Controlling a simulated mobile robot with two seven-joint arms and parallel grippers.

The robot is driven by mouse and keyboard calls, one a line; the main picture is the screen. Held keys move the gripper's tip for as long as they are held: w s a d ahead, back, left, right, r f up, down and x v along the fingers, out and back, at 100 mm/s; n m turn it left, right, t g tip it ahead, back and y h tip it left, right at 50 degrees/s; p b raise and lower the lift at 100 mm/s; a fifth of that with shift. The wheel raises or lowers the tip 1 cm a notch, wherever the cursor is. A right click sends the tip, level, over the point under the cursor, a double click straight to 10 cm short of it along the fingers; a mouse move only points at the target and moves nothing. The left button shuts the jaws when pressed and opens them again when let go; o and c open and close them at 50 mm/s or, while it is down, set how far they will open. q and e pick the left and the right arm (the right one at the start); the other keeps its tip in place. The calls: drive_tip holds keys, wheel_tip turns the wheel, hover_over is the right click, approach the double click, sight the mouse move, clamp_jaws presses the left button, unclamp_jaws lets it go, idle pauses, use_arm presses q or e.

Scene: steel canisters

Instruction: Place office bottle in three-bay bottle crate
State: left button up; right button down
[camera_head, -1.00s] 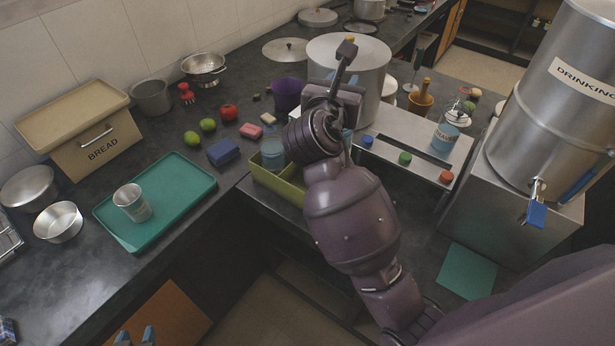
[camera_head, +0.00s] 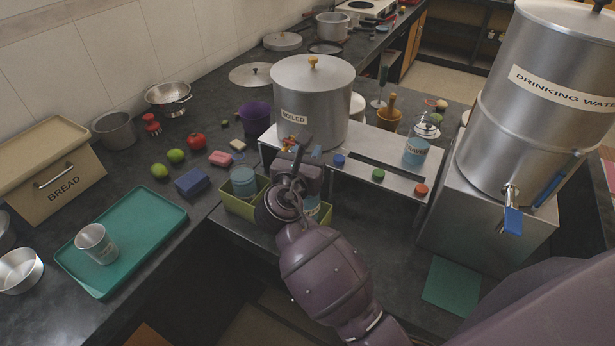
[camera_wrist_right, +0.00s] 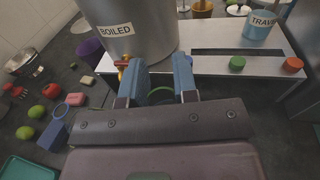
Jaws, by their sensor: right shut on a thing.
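The green three-bay bottle crate (camera_head: 240,207) stands at the counter's inner corner, partly hidden by my right arm. A blue bottle (camera_head: 243,182) stands in its left bay. My right gripper (camera_head: 304,158) is over the crate's middle and right part. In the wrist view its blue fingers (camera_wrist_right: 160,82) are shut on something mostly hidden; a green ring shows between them. A blue labelled bottle (camera_head: 312,207) shows just below the gripper, at the crate; its label is unreadable and I cannot tell whether it rests in a bay. My left gripper is out of view.
A steel shelf (camera_head: 385,187) with coloured knobs stands behind the crate, carrying the BOILED pot (camera_head: 312,100) and a TRAVEL bottle (camera_head: 415,152). The pot's tap (camera_wrist_right: 122,68) is close to my fingers. A blue sponge (camera_head: 193,182) lies left. The DRINKING WATER urn (camera_head: 535,120) stands right.

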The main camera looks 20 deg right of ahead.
wheel_tip(320, 180, down, 2)
drive_tip(key=shift+f, duration=0.1)
wheel_tip(320, 180, down, 4)
drive_tip(key=shift+r+b, duration=0.1)
drive_tip(key=shift+b, duration=0.35)
drive_tip(key=c, duration=1)
unclamp_jaws()
drive_tip(key=shift+f, duration=0.2)
drive_tip(key=shift+o, duration=0.6)
drive_tip(key=shift+r, duration=0.2)
